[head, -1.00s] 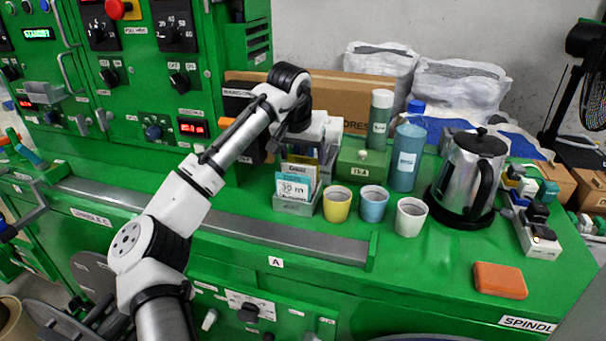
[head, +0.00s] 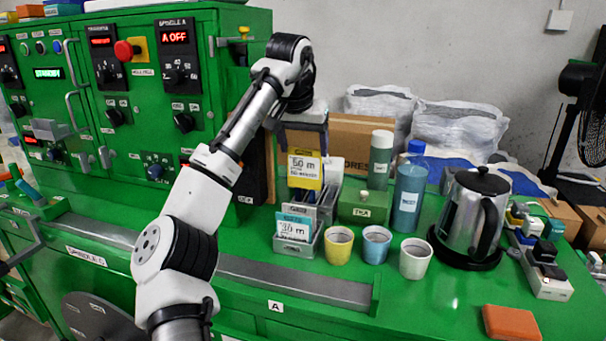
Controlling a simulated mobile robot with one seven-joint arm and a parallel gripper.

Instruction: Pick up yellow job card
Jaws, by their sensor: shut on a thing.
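The yellow job card (head: 305,172), marked "50 m", is upright in the head view, above the grey card holder (head: 312,248). My gripper (head: 304,148) is directly over the card and shut on its top part. The fingertips are mostly hidden. The card's lower edge is close to the holder's other cards; I cannot tell whether it is fully clear of them. A blue card (head: 293,228), marked "30 m", stands at the front of the holder, with grey cards (head: 318,208) behind it.
Yellow (head: 339,246), blue (head: 376,245) and white (head: 415,259) cups stand right of the holder. A green box (head: 362,208), a blue bottle (head: 408,198) and a kettle (head: 474,220) are behind them.

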